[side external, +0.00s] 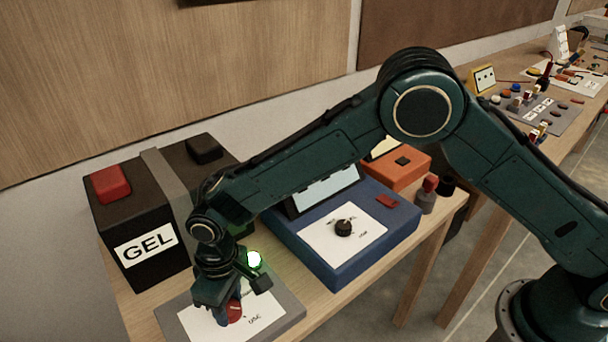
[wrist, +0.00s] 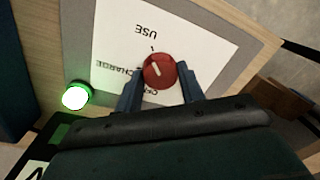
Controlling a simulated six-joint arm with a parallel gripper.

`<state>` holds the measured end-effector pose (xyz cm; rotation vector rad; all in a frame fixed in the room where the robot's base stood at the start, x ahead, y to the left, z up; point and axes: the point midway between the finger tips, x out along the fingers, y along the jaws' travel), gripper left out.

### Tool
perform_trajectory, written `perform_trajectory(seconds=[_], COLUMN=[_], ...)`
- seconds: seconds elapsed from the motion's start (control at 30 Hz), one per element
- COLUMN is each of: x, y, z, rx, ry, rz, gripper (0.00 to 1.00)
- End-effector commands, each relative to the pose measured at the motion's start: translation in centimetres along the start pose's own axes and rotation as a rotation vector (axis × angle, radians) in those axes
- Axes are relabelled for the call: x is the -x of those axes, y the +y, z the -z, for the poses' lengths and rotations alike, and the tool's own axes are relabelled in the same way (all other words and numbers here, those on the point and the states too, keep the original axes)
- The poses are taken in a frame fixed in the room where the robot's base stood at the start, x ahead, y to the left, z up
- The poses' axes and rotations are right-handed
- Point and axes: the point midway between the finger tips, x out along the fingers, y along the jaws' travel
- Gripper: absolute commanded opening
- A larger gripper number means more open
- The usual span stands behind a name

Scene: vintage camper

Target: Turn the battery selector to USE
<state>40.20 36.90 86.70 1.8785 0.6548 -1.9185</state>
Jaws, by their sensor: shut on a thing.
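The battery selector is a red round knob (wrist: 160,71) with a white line on its top, on a white label plate (wrist: 190,38). In the wrist view the word USE is printed upside down above the knob, CHARGE is at its left and OFF is below, partly hidden. The white line points up and slightly left, roughly toward the small tick by USE. My gripper (wrist: 160,80) is shut on the knob, one finger on each side. In the side view my gripper (side external: 226,305) comes down over the red knob (side external: 235,312), hiding part of it.
A lit green lamp (wrist: 76,96) sits beside the plate. A black GEL battery (side external: 135,240) stands behind left. A blue box (side external: 350,270) with a black knob (side external: 343,228) stands to the right, an orange box (side external: 405,170) beyond. The table's front edge is close.

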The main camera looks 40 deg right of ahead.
Motion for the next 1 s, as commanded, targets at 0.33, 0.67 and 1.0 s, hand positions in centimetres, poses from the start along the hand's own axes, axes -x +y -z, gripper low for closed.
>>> perform_trajectory(seconds=[0.33, 0.67, 1.0], x=[0.12, 0.13, 0.06], y=[-0.04, -0.04, -0.02], z=[0.0, 0.01, 0.0], rx=[-0.111, -0.119, -0.118], ry=[0.008, 0.009, 0.009], rz=[0.0, 0.0, 0.0], gripper=[0.16, 0.16, 0.6])
